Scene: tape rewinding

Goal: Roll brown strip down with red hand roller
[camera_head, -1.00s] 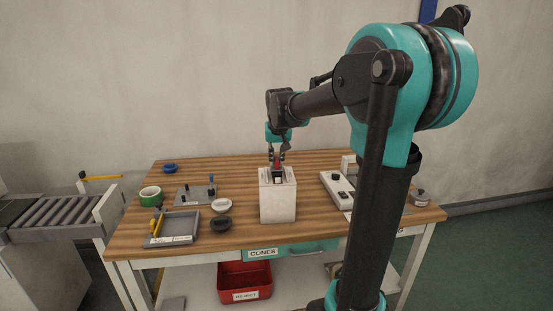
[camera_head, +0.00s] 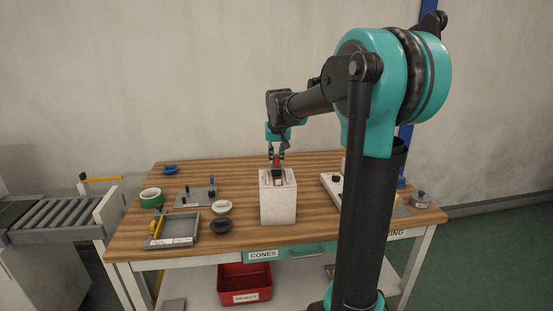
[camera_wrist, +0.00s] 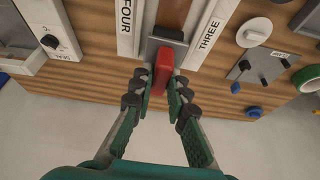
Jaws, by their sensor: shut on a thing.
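My gripper (camera_wrist: 162,92) is shut on the red hand roller (camera_wrist: 163,68); its fingers sit on both sides of the red handle. The strip runs between two white walls marked FOUR and THREE. In the head view my gripper (camera_head: 276,156) is at the far end of the white block (camera_head: 278,205), and the strip shows faintly in its top.
A white switch box (camera_head: 331,184) is at right, partly hidden by my arm. A red bin (camera_head: 245,282) is below.

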